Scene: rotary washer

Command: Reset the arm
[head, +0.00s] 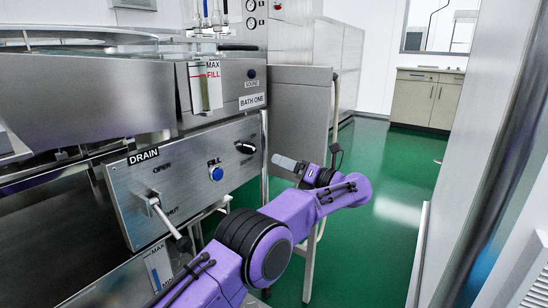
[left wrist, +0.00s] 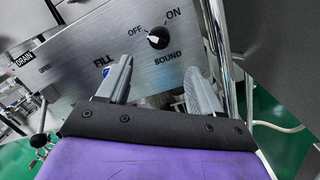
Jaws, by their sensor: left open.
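My left arm is purple and reaches up from the bottom of the head view. Its left gripper (head: 284,163) is near the right end of the washer's control panel (head: 180,178), in front of the metal side of the machine. In the left wrist view, the two grey fingers of my left gripper (left wrist: 160,84) are spread apart with nothing held between them. Beyond them is the black sound knob (left wrist: 158,39), apart from the fingers. My right gripper is in neither view.
The panel has a drain lever (head: 167,221), a blue fill button (head: 216,173) and a black knob (head: 245,147). A round metal tub (head: 85,95) is at the upper left. Green floor (head: 390,185) is open at right, before a beige cabinet (head: 426,100).

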